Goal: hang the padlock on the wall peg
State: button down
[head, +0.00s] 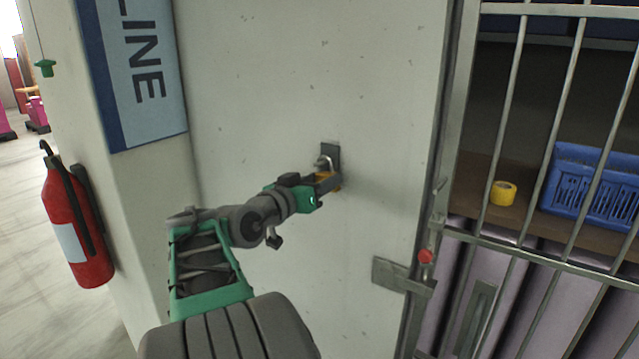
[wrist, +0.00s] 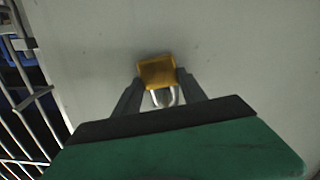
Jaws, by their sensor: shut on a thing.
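The padlock has a brass-yellow body and a silver shackle. In the head view the padlock (head: 337,186) is at my gripper's tip against the pale wall, its shackle up and its body partly hidden by the fingers. My gripper (head: 325,181) is shut on it. In the wrist view the padlock (wrist: 157,71) sits between the two dark fingertips of my gripper (wrist: 158,78). The wall peg's dark plate (head: 331,150) is right behind and above the shackle. I cannot tell whether the shackle is around the peg or only in front of it.
A barred cage (head: 509,115) stands right of the wall panel, with a blue basket (head: 592,188) and a yellow roll (head: 503,193) behind its bars. A latch with a red knob (head: 426,257) is at the panel's edge. A fire extinguisher (head: 75,220) hangs at left.

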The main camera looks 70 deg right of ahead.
dwell(0.3)
jog(key=c, duration=0.6)
grip_release()
